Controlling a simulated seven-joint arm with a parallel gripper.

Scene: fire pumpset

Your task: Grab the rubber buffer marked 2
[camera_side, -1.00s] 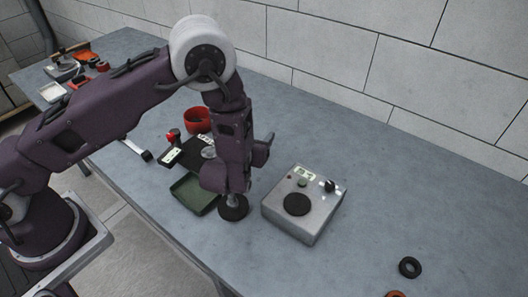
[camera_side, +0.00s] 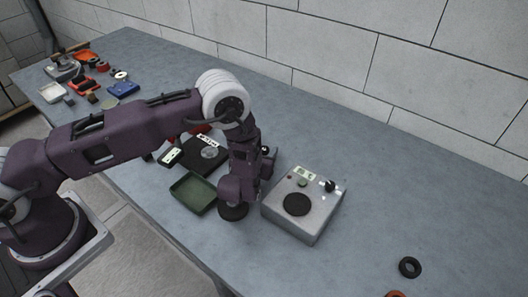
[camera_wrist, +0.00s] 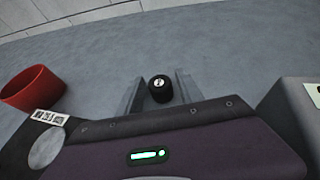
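A small black rubber buffer (camera_wrist: 160,92) with a white mark on top stands on the table in the wrist view. The mark looks like a 2 but is small. My gripper (camera_wrist: 160,79) is open, with one grey finger on each side of the buffer and narrow gaps visible. In the side view my gripper (camera_side: 267,160) is low over the table, left of the metal box, mostly hidden behind my wrist. A little of the buffer (camera_side: 265,149) seems to show there.
The metal box (camera_side: 318,217) with a black round pad stands close on the right. A green tray (camera_side: 193,194), a black plate (camera_side: 203,152) and a red cup (camera_wrist: 33,88) lie to the left. The table behind is clear.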

